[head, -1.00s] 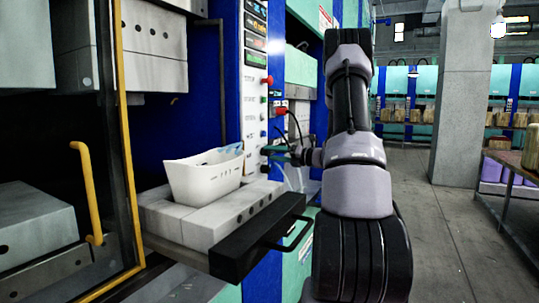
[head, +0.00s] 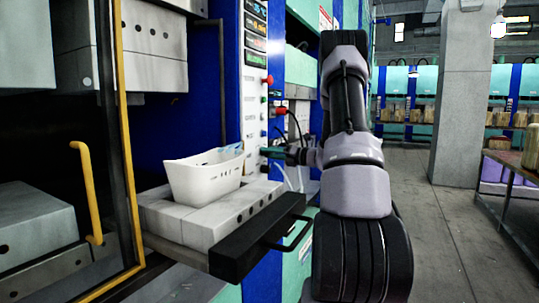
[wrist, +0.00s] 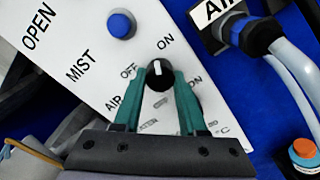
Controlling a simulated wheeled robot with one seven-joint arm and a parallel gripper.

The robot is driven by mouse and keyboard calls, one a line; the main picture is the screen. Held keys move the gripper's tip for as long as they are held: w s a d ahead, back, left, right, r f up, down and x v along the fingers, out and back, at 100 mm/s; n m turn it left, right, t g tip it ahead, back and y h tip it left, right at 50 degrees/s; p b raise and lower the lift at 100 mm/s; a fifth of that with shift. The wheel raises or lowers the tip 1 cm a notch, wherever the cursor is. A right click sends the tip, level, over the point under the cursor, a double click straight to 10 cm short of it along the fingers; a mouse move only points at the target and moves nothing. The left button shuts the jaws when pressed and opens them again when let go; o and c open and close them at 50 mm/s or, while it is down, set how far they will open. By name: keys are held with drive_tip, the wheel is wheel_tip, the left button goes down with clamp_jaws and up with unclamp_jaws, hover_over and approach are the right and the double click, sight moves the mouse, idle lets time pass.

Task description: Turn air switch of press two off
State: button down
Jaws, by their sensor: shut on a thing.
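The air switch is a round black knob with a white mark (wrist: 158,76) on the white control panel (wrist: 95,60) in the wrist view. The words AIR, OFF and ON are printed around it. The white mark points up in the picture, between OFF and ON. My gripper (wrist: 158,84) has its two teal fingers shut on the knob, one on each side. In the head view my gripper (head: 267,152) reaches the press's panel from the right, and its fingers hide the knob there.
A blue button (wrist: 121,24) is above the knob, with a cable plug (wrist: 252,32) and grey hoses to the right. An orange button (wrist: 304,148) is lower right. In the head view, a white bin (head: 203,178) stands left of my gripper, above a black handled drawer front (head: 245,250).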

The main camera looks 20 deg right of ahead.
drive_tip(key=n, duration=1.1)
drive_tip(key=shift+w+d+n, duration=0.1)
drive_tip(key=shift+d+n, duration=0.05)
drive_tip(key=shift+n, duration=0.15)
idle(0.3)
drive_tip(key=shift+c, duration=2.3)
unclamp_jaws()
